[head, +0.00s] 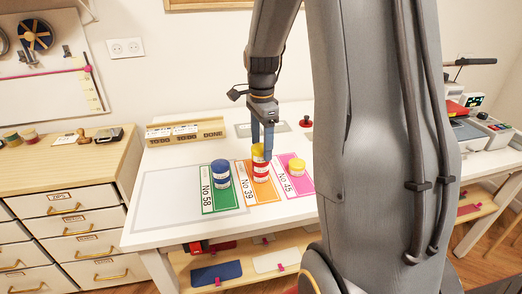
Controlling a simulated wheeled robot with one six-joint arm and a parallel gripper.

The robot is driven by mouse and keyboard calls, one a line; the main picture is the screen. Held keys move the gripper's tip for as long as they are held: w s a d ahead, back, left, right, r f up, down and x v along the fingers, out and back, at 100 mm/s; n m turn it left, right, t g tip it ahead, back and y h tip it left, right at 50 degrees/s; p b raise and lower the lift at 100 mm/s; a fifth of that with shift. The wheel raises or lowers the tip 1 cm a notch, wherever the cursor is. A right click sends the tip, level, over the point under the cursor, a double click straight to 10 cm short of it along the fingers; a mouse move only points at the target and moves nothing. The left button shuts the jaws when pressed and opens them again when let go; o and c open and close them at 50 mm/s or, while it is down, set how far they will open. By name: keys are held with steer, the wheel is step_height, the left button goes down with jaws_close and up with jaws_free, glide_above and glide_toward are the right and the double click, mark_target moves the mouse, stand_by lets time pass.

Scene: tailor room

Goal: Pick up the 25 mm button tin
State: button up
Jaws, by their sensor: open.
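My gripper (264,146) points down over the white table, its fingers at the top of a stack on the orange card marked No 39 (268,196). The stack shows a yellow tin (258,153) above a red and yellow part (261,171). The jaws are open; whether they touch the tin cannot be told. Blue tins (221,173) stand stacked on the green card marked No 58 (222,203). A yellow tin (297,165) stands on the pink card marked No 45 (294,188). The labels are too small to read, so which tin is 25 mm cannot be told.
A TO-DO/DONE box (186,131) and a grey plate (252,129) lie at the table's back. A red-knobbed object (305,122) is near my arm, which hides the table's right part. A drawer cabinet (70,212) stands left. The table's left front is clear.

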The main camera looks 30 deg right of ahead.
steer(key=shift+f, duration=0.85)
steer(key=shift+c, duration=0.4)
steer(key=c, duration=1.1)
steer(key=shift+r, duration=0.1)
